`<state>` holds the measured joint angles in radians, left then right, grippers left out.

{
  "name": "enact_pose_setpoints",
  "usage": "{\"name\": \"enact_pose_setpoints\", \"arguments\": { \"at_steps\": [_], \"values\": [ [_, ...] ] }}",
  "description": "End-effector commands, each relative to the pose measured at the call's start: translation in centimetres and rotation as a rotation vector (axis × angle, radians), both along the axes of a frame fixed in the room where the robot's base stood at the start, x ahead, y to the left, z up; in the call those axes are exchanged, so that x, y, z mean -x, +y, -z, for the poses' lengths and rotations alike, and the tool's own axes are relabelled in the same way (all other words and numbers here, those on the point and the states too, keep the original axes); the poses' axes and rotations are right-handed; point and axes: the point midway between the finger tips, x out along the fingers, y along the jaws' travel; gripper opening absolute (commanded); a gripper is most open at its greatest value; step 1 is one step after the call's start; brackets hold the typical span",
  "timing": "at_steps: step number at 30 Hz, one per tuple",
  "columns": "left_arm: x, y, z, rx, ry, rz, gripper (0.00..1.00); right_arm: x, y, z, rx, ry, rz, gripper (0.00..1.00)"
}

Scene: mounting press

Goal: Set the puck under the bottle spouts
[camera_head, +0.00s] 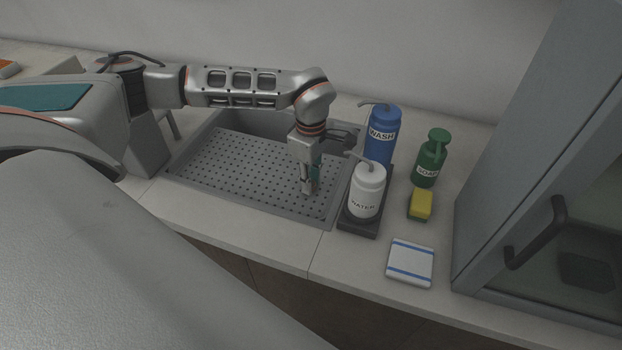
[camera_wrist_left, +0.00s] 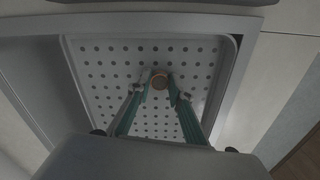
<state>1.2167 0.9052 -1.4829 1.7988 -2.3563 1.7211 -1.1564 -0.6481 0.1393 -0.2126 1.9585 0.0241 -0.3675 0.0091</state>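Whether the puck touches the tray is unclear. My right gripper is not in view.
Both bottles stand on a dark tray (camera_head: 357,225). A green soap bottle (camera_head: 430,160), a yellow sponge (camera_head: 420,205) and a white cloth with blue stripes (camera_head: 410,262) are farther right. A grey cabinet with a handle (camera_head: 537,232) stands at far right. The tray's left side is clear.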

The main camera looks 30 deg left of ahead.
Motion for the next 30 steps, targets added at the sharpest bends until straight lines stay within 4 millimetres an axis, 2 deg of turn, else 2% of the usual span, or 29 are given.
{"name": "enact_pose_setpoints", "arguments": {
  "at_steps": [2, 11, 15, 20, 30],
  "values": [
    [0.0, 0.0, 0.0, 0.000, 0.001, 0.000, 0.36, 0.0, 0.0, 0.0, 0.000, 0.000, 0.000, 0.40],
    [0.0, 0.0, 0.0, 0.000, 0.000, 0.000, 0.36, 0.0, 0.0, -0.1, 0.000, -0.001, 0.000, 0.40],
    [-0.1, 0.0, -0.8, 0.000, -0.002, 0.001, 0.36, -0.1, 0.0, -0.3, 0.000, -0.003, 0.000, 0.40],
    [-0.1, 0.0, -3.3, 0.001, -0.004, 0.001, 0.36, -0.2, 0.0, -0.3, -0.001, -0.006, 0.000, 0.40],
    [-0.1, 0.0, -10.0, 0.000, -0.003, 0.000, 0.36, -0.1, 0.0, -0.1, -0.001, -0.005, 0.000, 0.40]
  ]
}}
